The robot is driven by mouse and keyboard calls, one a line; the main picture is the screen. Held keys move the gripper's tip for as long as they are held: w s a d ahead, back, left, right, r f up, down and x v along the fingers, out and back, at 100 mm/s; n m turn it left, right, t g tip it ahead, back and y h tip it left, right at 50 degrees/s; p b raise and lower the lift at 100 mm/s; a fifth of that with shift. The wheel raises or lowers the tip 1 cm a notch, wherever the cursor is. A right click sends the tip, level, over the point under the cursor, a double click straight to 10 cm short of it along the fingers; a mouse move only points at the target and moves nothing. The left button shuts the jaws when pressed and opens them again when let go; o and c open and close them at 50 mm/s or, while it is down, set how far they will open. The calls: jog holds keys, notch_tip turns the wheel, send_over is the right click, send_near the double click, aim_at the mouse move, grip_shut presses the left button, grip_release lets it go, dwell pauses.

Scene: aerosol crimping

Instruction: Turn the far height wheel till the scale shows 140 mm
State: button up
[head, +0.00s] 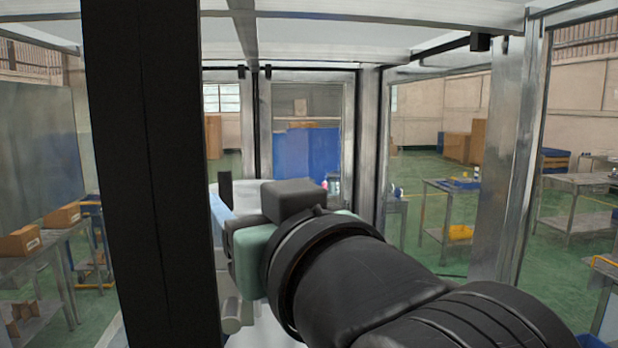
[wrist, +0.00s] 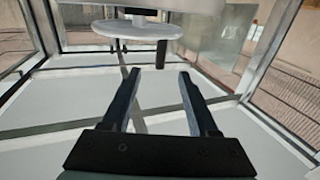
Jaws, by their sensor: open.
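In the wrist view, my gripper (wrist: 160,73) is open, its two dark fingers apart with nothing between them. Beyond and slightly left of the fingertips is a pale round disc (wrist: 112,35) on a short stem. A dark peg (wrist: 161,53) stands out from its rim, close to the fingertips; I cannot see contact. It looks like a height wheel with its handle, but I cannot tell whether it is the far one. In the head view my arm hides the fingers and the wheel. No scale or reading shows in either view.
Metal frame posts (head: 506,150) and clear panels enclose the work space. A broad black upright (head: 152,180) blocks the head view's left side. Outside are a bench with cardboard boxes (head: 62,214) at left and a metal table (head: 578,184) at right.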

aim_at(227, 187)
jog(key=shift+x, duration=4.4)
jog(key=shift+s+a, duration=0.1)
grip_shut()
